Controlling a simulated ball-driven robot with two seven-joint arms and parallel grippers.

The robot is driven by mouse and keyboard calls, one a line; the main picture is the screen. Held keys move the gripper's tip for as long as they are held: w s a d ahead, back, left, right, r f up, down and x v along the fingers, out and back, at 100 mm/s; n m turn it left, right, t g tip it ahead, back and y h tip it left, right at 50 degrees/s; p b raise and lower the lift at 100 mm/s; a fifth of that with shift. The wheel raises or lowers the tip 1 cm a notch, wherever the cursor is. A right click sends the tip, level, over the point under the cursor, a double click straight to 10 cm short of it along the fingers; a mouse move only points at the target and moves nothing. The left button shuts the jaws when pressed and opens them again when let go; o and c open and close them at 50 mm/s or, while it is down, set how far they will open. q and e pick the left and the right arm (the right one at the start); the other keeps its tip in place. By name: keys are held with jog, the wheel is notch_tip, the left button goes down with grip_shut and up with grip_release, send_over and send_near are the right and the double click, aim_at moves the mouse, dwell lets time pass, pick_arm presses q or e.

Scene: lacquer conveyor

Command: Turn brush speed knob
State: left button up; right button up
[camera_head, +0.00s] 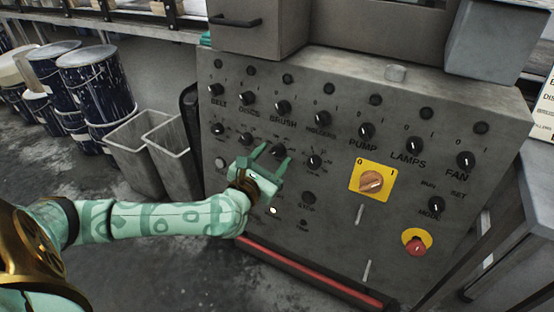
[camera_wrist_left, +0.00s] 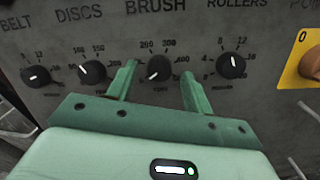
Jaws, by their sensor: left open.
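The brush speed knob (camera_wrist_left: 159,68) is a round black dial with a white pointer line, under the BRUSH label in the left wrist view. Its pointer slants to the lower left, below the 200 mark. In the head view the knob (camera_head: 279,150) is in the second row of the grey panel (camera_head: 340,240). My left gripper (camera_head: 275,153) is open at the panel. In the left wrist view its two pale green fingers (camera_wrist_left: 158,77) stand on either side of the knob, with a gap on each side. My right gripper is not in view.
Neighbouring dials are the discs dial (camera_wrist_left: 92,71) and rollers dial (camera_wrist_left: 231,65). A yellow-plated orange switch (camera_head: 371,182) and a red stop button (camera_head: 417,245) lie to the right. Grey bins (camera_head: 135,155) and paint-stained drums (camera_head: 95,85) stand left of the panel.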

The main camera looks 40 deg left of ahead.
pick_arm(q)
jog(key=shift+w+a+f, duration=0.1)
jog(key=shift+w+f, duration=0.1)
jog(key=shift+w, duration=0.2)
jog(key=shift+w+r, duration=0.15)
jog(key=shift+r, duration=0.05)
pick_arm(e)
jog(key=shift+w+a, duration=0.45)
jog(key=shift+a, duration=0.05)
pick_arm(q)
jog(key=c, duration=1)
jog(key=shift+o, duration=0.2)
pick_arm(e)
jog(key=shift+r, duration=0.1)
